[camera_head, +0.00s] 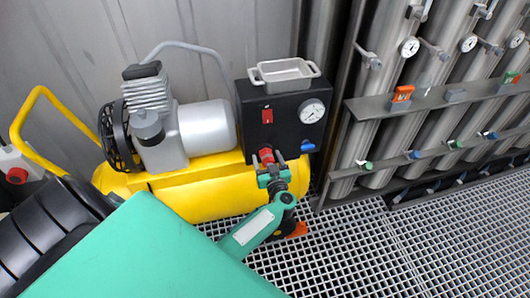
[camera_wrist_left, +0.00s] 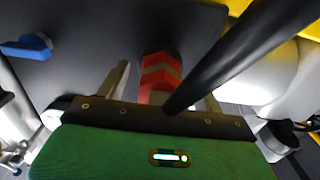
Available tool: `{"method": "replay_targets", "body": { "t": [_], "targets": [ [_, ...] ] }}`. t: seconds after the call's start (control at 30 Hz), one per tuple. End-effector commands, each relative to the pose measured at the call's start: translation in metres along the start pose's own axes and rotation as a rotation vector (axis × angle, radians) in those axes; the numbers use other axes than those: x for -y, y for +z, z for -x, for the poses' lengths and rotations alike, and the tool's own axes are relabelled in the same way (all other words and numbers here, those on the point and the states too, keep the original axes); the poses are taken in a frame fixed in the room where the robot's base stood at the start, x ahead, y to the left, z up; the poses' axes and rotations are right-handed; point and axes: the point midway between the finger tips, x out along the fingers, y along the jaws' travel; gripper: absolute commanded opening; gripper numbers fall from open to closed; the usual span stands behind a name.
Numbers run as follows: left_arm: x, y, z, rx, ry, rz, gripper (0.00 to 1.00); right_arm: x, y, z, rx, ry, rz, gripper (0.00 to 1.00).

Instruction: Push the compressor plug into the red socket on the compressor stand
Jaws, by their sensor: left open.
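The compressor stand (camera_head: 283,132) is a black box at the right end of the yellow compressor tank (camera_head: 180,200). A red piece (camera_head: 266,156) shows low on its front. In the left wrist view, a red piece with grey chevron bands (camera_wrist_left: 160,75) stands against the dark face. I cannot tell whether it is the plug, the socket or both joined. My left gripper (camera_head: 270,174) is open just in front of it, with its fingers (camera_wrist_left: 163,88) on either side and apart from it. A black hose or rod (camera_wrist_left: 235,55) crosses the wrist view in front. My right gripper is out of view.
A grey tray (camera_head: 284,72) sits on top of the stand. A gauge (camera_head: 312,111), a red switch (camera_head: 267,116) and a blue knob (camera_head: 307,146) are on its front. Steel vessels (camera_head: 385,100) stand behind a rail at right. Grated floor (camera_head: 390,245) is open at front right.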

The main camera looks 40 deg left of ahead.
Motion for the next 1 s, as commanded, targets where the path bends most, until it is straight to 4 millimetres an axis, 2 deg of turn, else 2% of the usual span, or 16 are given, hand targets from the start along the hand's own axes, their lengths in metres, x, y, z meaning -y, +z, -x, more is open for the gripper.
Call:
{"method": "replay_targets", "body": {
  "t": [0.7, 0.77, 1.0],
  "targets": [
    [0.0000, 0.0000, 0.0000, 0.000, 0.001, 0.000, 0.67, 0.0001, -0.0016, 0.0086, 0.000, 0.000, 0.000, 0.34],
    [0.0000, 0.0000, 0.0000, 0.000, 0.000, 0.000, 0.57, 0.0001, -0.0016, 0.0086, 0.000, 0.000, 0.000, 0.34],
    [0.0000, 0.0000, 0.0000, 0.000, 0.000, 0.000, 0.10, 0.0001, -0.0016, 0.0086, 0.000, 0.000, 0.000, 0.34]
  ]
}}
